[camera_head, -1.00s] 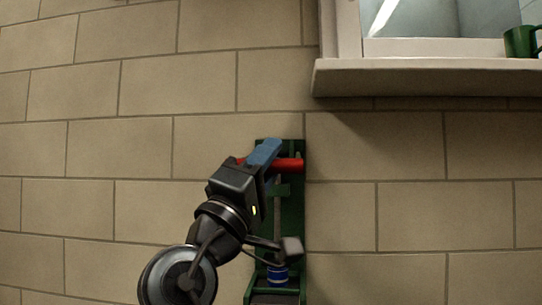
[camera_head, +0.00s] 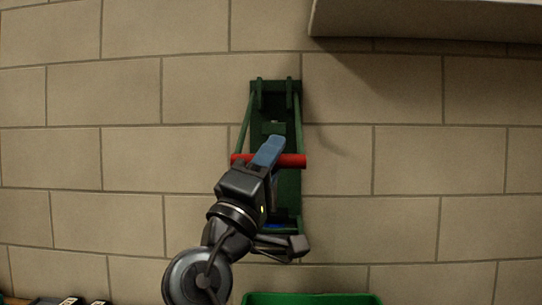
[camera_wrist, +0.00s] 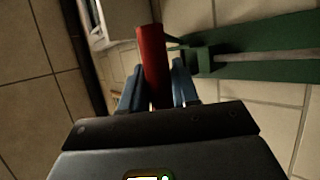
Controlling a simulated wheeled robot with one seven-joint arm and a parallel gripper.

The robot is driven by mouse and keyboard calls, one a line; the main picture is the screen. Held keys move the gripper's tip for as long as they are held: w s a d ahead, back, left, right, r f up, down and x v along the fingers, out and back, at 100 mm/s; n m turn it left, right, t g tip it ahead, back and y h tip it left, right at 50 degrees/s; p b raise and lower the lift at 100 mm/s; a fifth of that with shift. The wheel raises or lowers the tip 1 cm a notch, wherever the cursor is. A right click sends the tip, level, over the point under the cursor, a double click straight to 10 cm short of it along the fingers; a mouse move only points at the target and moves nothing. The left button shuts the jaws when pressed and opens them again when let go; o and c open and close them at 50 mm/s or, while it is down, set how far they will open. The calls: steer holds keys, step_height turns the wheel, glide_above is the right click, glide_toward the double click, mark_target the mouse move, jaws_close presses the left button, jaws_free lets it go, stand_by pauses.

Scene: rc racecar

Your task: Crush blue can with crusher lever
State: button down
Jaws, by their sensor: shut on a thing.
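The green can crusher (camera_head: 287,190) is fixed upright on the tiled wall in the head view. Its red lever handle (camera_head: 293,161) lies level across the front, about midway down the crusher. My gripper (camera_head: 268,150) is shut on the red handle, with its blue fingers around it. The wrist view shows the red handle (camera_wrist: 152,65) between the two blue fingers (camera_wrist: 155,95). A small bit of the blue can (camera_head: 275,226) shows low in the crusher. Most of the can is hidden behind my wrist.
A green bin (camera_head: 312,298) stands below the crusher at the bottom edge. A sill (camera_head: 425,20) juts out at the upper right. Dark objects (camera_head: 70,301) lie at the lower left. The wall on both sides is clear.

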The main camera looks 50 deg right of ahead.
steer(key=shift+w+r, duration=0.1)
steer(key=shift+r, duration=0.05)
steer(key=c, duration=0.9)
jaws_free()
steer(key=shift+d, duration=0.1)
steer(key=shift+p+v, duration=0.5)
steer(key=shift+v, duration=3.45)
